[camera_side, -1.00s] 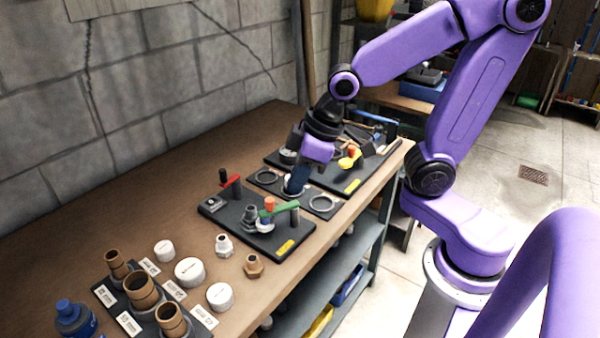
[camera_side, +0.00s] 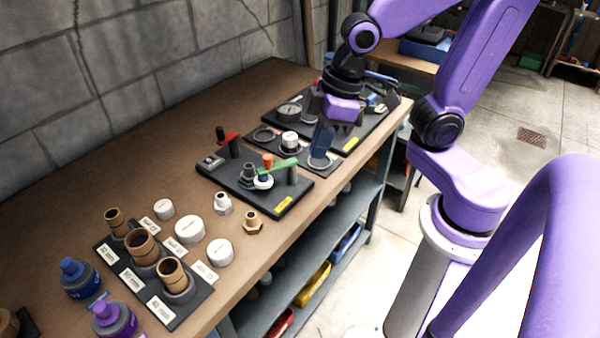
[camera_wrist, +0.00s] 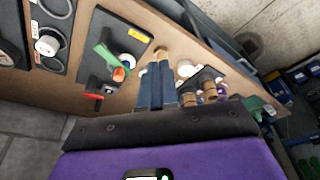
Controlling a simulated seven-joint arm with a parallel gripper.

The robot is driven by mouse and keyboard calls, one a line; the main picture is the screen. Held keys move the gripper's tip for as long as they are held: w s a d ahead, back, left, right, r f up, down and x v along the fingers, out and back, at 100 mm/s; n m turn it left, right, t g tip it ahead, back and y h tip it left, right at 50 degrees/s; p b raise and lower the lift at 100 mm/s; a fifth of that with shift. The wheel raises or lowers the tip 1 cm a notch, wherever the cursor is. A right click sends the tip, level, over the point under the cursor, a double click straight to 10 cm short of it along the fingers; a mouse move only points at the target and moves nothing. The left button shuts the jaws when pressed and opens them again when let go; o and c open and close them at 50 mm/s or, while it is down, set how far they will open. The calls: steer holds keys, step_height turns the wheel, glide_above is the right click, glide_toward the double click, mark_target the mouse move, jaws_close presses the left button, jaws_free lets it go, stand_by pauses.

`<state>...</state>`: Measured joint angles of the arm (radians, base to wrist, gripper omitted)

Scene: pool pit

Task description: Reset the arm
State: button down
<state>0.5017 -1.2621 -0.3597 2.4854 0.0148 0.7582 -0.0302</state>
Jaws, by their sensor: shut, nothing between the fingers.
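I cannot tell whether the tips touch the plate. A white cap (camera_side: 290,141) sits on the plate's middle ring, just left of the fingers. The ring plate also shows in the wrist view (camera_wrist: 67,42).
A black valve board with a green lever (camera_side: 284,164) stands left of my gripper; a gauge board (camera_side: 350,143) lies behind it. Loose white caps (camera_side: 188,229), a brass fitting (camera_side: 252,220) and a rack of brown pipes (camera_side: 150,270) are nearer the camera. The table's back left is clear.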

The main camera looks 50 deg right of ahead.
steer(key=s+d+f+n+g+h, duration=0.2)
steer(key=s+d+n, duration=0.1)
steer(key=s, duration=0.8)
steer(key=w+a+f+n+t+h, duration=0.45)
steer(key=w+a+n+h, duration=0.3)
steer(key=n, duration=0.75)
steer(key=w+a+f+n+t+h, duration=0.5)
steer(key=a+n+h, duration=0.35)
steer(key=n, duration=0.65)
steer(key=shift+g, duration=0.75)
steer(key=x, duration=0.4)
steer(key=w+x, duration=0.1)
steer(key=x, duration=0.3)
steer(key=w+a+x, duration=0.1)
steer(key=x, duration=0.3)
steer(key=shift+w+d+r, duration=0.15)
steer(key=shift+d+r, duration=0.1)
steer(key=shift+d, duration=0.05)
steer(key=shift+w+d, duration=0.2)
steer(key=shift+w, duration=0.55)
